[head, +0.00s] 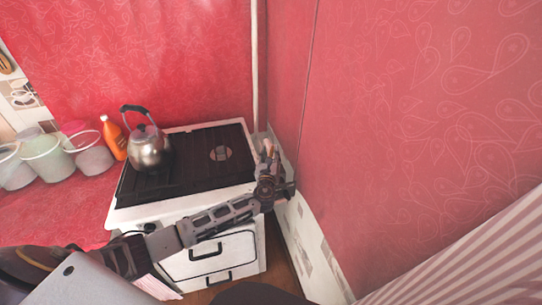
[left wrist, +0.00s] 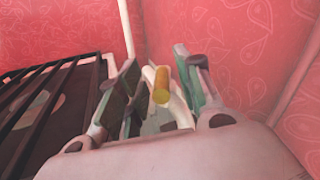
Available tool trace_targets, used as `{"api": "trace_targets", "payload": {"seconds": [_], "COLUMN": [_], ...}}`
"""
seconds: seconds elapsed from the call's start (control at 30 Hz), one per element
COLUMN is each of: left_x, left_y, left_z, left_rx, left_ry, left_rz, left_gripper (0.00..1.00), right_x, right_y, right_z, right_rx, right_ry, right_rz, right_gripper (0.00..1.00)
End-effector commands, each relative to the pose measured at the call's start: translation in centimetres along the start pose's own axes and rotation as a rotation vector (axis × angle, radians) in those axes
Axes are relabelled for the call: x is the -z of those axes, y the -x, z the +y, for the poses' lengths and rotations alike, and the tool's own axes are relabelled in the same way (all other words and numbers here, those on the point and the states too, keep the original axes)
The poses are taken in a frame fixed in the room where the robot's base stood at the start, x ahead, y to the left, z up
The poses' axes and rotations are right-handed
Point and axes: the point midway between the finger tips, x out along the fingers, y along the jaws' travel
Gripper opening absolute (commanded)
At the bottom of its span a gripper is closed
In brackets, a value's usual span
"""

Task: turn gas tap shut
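The gas tap shows in the left wrist view as a yellow handle (left wrist: 161,86) in front of a pale pipe. My left gripper (left wrist: 158,88) is open, with a finger on each side of the yellow handle. I see gaps between the fingers and the handle, and cannot tell how deep it sits between them. In the head view my left gripper (head: 267,152) is in the narrow space at the right side of the stove, by the wall corner. I cannot make out the tap there. My right gripper is not in view.
The white stove (head: 232,250) with a black grate stands left of my gripper and carries a metal kettle (head: 149,152). A white pipe (head: 255,70) runs up the wall corner. An orange bottle (head: 114,139) and several buckets (head: 47,160) stand left. The red wall (head: 400,130) is close on the right.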

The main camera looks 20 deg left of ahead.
Motion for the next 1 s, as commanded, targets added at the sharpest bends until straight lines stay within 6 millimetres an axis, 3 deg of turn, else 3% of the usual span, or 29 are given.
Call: {"api": "trace_targets", "payload": {"seconds": [0.47,1.0], "left_x": [0.4,0.3], "left_y": [0.8,6.3], "left_z": [0.0,0.0], "left_rx": [0.001,0.001], "left_ry": [-0.001,-0.001], "left_rz": [0.006,0.005], "left_gripper": [0.36,0.36], "right_x": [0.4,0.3], "right_y": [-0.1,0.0], "right_z": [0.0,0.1], "right_rx": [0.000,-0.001], "right_ry": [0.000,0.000], "right_rz": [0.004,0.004], "right_gripper": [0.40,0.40]}}
